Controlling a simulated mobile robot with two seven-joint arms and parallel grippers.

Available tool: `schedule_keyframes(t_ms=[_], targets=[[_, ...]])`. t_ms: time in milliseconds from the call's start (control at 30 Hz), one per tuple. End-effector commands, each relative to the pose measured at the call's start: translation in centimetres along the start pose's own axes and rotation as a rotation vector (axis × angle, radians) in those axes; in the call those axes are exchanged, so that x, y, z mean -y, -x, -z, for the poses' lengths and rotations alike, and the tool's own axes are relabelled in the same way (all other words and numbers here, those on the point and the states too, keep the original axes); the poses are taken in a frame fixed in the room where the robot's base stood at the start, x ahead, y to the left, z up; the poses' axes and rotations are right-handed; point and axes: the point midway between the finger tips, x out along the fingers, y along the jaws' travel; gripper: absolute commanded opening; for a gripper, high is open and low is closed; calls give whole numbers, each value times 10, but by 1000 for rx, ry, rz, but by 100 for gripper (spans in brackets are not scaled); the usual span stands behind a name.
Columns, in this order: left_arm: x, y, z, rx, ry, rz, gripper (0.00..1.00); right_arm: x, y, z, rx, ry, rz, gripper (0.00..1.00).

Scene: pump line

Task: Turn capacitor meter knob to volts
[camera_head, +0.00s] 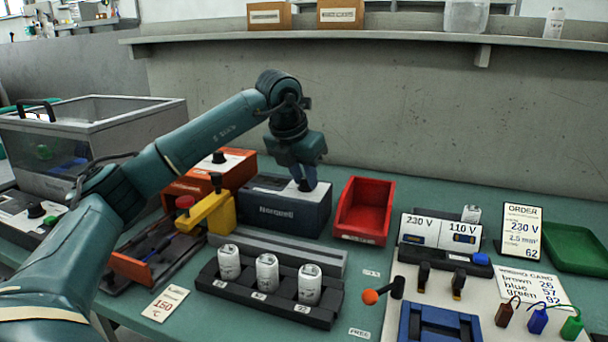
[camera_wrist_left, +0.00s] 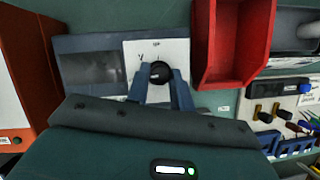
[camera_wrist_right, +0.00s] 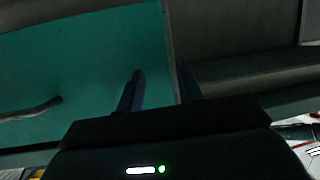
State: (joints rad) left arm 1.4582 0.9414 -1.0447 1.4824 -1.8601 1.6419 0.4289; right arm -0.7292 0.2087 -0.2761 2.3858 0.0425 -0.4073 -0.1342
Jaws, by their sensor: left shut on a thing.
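The capacitor meter (camera_head: 285,210) is a dark blue-grey box at the middle back of the bench. Its black knob (camera_wrist_left: 160,72) sits on a white dial plate (camera_wrist_left: 174,50) with a V mark left of the knob and another mark at the top. My left gripper (camera_head: 304,186) reaches down over the meter and is shut on the knob, with one finger on each side in the left wrist view. The knob's pointer is too small to read. My right gripper (camera_wrist_right: 160,85) is open and empty, away from the meter.
An orange box (camera_head: 213,172) stands left of the meter, and a red bin (camera_head: 364,208) stands to its right. A wall is behind.

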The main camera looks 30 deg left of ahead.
Motion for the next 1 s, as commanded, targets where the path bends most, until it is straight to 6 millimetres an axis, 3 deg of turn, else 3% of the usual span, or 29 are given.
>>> schedule_keyframes(t_ms=[367,1000], targets=[[-1,1,-1,-3,-62,27,0,-2,4,12,-14,-17,-6,36],[-3,2,-2,-4,-517,217,0,-23,47,68,-74,-165,-70,36]])
